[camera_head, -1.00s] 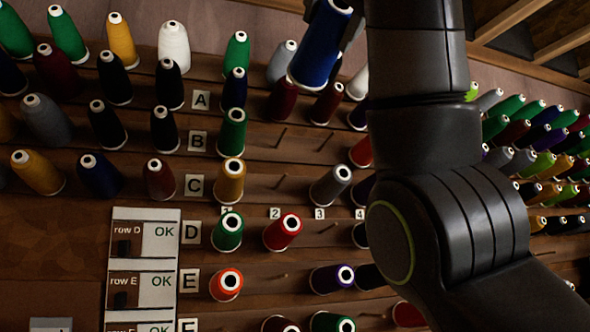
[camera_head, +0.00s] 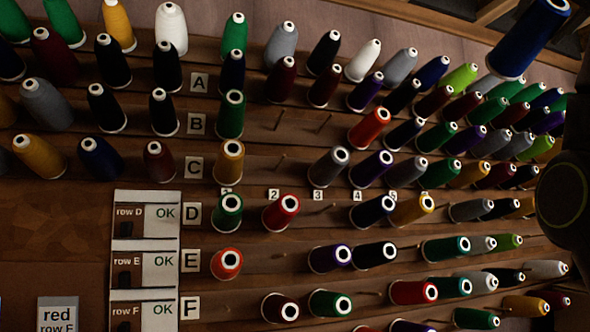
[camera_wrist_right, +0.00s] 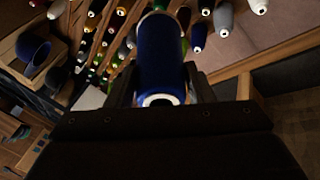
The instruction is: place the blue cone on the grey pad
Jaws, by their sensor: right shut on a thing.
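The blue cone (camera_head: 524,42) is held up at the top right of the head view, in front of the thread wall and clear of its pegs. It also shows in the right wrist view (camera_wrist_right: 160,55), with its pale ringed end towards the camera. My right gripper (camera_wrist_right: 162,88) is shut on it, a finger at either side. In the head view that gripper is mostly dark and hard to make out. I cannot make out a grey pad in either view. My left gripper is not in view.
The thread wall holds rows of coloured cones on pegs, with several bare pegs such as one in row B (camera_head: 281,119). Row cards marked OK (camera_head: 146,220) hang at the lower left. In the right wrist view, a dark blue round hollow thing (camera_wrist_right: 34,50) is at the left.

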